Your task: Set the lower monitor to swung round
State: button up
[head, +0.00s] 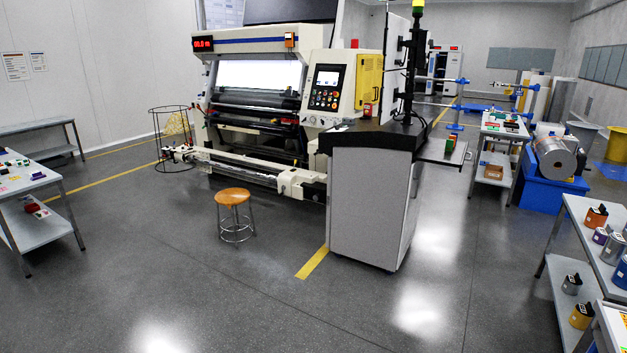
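Two thin pale panels, which look like monitors, are mounted one above the other on a dark pole (412,75) that rises from the console (370,200). The upper monitor (397,42) and the lower monitor (392,92) both show at a steep angle, on the left side of the pole. The lower monitor hangs just above the black console top (375,137). The screen faces are too small to read. My gripper is not in view.
A wooden stool (234,197) stands left of the console, before the inspection machine (255,90). A side shelf (447,152) juts from the console's right. Tables stand at left (40,182) and right (585,225). The floor in front is clear.

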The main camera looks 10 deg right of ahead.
aim_at(393, 82)
jog(key=i+j+z, duration=0.1)
jog(key=i+z, duration=0.4)
jog(key=i, duration=1.7)
